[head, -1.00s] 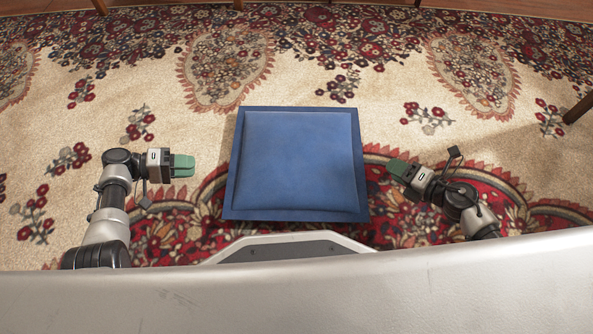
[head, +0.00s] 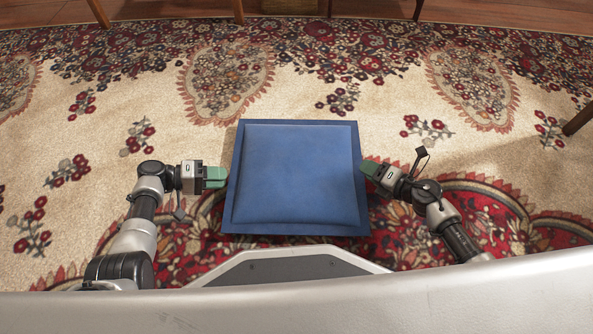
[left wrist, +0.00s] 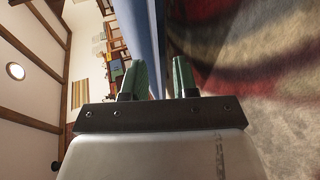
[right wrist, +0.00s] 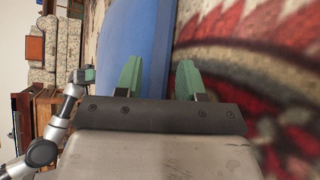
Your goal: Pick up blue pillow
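The blue pillow (head: 295,175) is square with a darker flat border and a padded top, and lies in the middle of the head view. My left gripper (head: 215,177) is at its left edge, and my right gripper (head: 371,169) is at its right edge. In the left wrist view the fingers (left wrist: 157,78) are apart, with the pillow's edge (left wrist: 156,30) running between them. In the right wrist view the fingers (right wrist: 160,80) are also apart, with the pillow's border (right wrist: 159,45) between them. Whether the fingertips touch the pillow cannot be told.
A patterned red and cream rug (head: 160,90) surrounds the pillow and is otherwise clear. Wooden furniture legs (head: 237,10) stand along the far edge, and another leg (head: 579,120) is at the right.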

